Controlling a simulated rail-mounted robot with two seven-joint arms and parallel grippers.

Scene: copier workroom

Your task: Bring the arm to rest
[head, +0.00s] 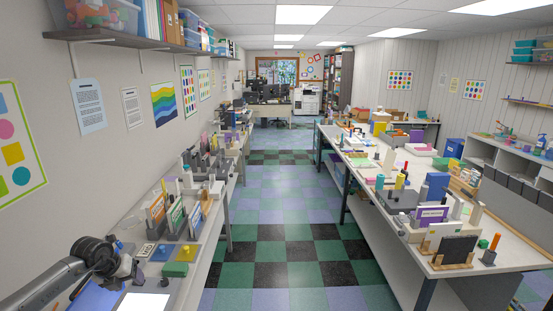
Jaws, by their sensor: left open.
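My left arm comes in from the lower left corner, low over the near end of the left counter (203,262). My left gripper (134,270) is at its end, small and partly hidden behind the dark wrist joint. It is open, and I see nothing held in it. A blue sheet (98,298) and a white sheet (145,303) lie below it. My right gripper is not in view.
Upright folders (155,214) stand behind. A shelf (130,39) hangs above. The checkered aisle (285,215) is clear; a crowded table (395,222) stands right.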

